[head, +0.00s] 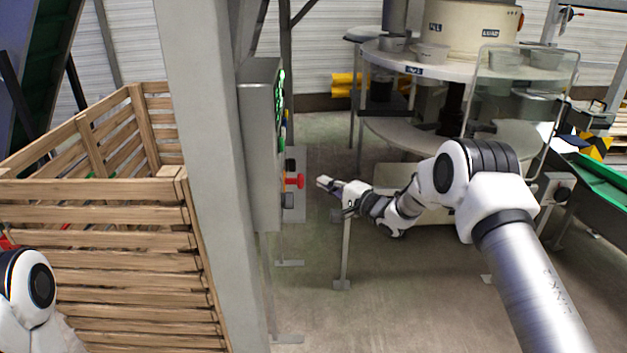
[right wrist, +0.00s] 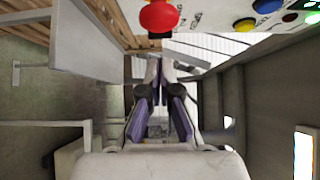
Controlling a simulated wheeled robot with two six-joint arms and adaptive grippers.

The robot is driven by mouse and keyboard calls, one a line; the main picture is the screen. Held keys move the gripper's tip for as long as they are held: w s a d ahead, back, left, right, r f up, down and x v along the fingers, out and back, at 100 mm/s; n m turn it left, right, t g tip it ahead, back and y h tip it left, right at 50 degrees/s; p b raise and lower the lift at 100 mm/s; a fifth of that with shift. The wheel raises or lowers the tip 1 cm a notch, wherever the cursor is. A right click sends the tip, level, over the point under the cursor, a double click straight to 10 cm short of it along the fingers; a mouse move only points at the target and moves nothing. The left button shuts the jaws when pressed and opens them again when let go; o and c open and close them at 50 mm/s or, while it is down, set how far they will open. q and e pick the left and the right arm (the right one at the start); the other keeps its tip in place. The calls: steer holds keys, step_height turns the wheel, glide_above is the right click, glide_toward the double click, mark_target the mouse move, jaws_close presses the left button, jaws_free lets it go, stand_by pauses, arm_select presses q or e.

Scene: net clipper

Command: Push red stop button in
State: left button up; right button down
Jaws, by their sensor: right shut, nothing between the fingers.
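The red stop button (head: 294,181) sticks out to the right from the side of a grey control box (head: 259,150) on a post. In the right wrist view the red button (right wrist: 159,16) shows large at the top, beyond the fingertips. My right gripper (head: 326,182) is shut and empty, a short gap to the right of the button at about its height. In the right wrist view its fingers (right wrist: 160,75) are together and point toward the panel side, apart from the button. My left gripper is out of view; only part of my left arm shows at the lower left.
A blue button (right wrist: 267,5) and a yellow button (right wrist: 244,25) are on the panel beside the red one. A grey pillar (head: 205,180) and a slatted wooden crate (head: 110,240) stand left of the box. A round table machine (head: 440,68) stands behind. Floor below my gripper is mostly clear.

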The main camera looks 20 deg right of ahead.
mark_target(294, 181)
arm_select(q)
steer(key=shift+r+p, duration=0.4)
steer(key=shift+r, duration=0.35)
arm_select(e)
steer(key=a, duration=0.3)
steer(key=shift+w+a, duration=0.15)
steer(key=shift+w, duration=0.2)
arm_select(q)
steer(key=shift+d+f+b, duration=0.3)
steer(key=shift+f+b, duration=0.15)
steer(key=shift+b, duration=0.1)
arm_select(e)
steer(key=shift+w+a, duration=0.15)
steer(key=shift+a, duration=0.65)
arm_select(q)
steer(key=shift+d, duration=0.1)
